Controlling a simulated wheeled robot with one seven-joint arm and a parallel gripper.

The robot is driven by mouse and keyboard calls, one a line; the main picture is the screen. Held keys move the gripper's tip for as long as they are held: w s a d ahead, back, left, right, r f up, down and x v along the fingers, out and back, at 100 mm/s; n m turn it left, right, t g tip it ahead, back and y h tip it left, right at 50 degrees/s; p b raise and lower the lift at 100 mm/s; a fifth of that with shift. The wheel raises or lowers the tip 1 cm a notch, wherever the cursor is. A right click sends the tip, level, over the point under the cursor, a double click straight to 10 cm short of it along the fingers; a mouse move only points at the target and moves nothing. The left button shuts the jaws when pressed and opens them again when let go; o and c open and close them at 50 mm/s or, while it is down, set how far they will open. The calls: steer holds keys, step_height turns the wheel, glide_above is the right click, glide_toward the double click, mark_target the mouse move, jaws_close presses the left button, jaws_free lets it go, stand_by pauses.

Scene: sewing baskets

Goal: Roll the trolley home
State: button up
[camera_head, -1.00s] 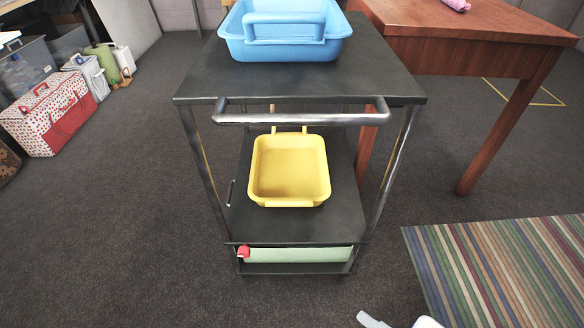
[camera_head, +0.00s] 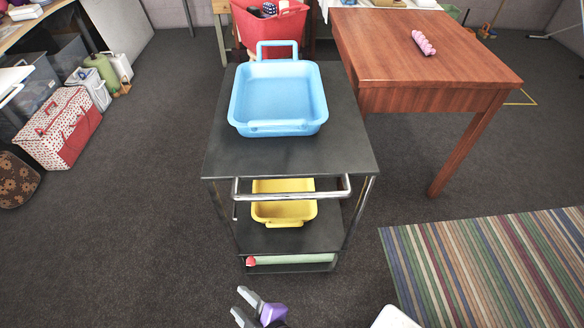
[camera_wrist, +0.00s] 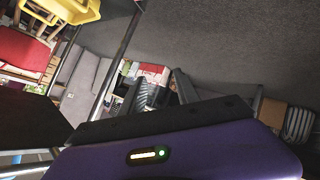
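The trolley (camera_head: 290,158) stands upright ahead of me, with a dark top, metal legs and lower shelves. Its metal handle bar (camera_head: 290,196) runs across the side facing me. A blue basket (camera_head: 278,98) sits on the top, and a yellow basket (camera_head: 284,210) sits on the shelf below. A green roll with a red end (camera_head: 290,259) lies at the lowest level. My gripper (camera_head: 240,302) is at the bottom of the head view, below and apart from the handle. Its two fingers are spread, with nothing between them. The wrist view also shows the yellow basket (camera_wrist: 68,10) at upper left.
A wooden table (camera_head: 425,55) with a pink item (camera_head: 423,42) stands close to the trolley's right. A striped rug (camera_head: 490,270) lies at lower right. A yellow floor line (camera_head: 522,97) shows beyond the table. A red bin (camera_head: 270,28) stands behind, and boxes line the left.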

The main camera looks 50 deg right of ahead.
mark_target(292, 194)
steer(key=w+d+r+h+p, duration=0.7)
steer(key=r+h, duration=0.2)
steer(key=r, duration=0.2)
steer(key=s+d+r+m+g+h, duration=0.4)
steer(key=s+d+r+h, duration=0.25)
steer(key=r+h, duration=0.25)
steer(key=shift+p+x, duration=0.75)
steer(key=shift+x, duration=2.75)
steer(key=shift+s+d, duration=0.1)
steer(key=shift+s, duration=0.05)
jaws_close()
steer(key=shift+f, duration=0.1)
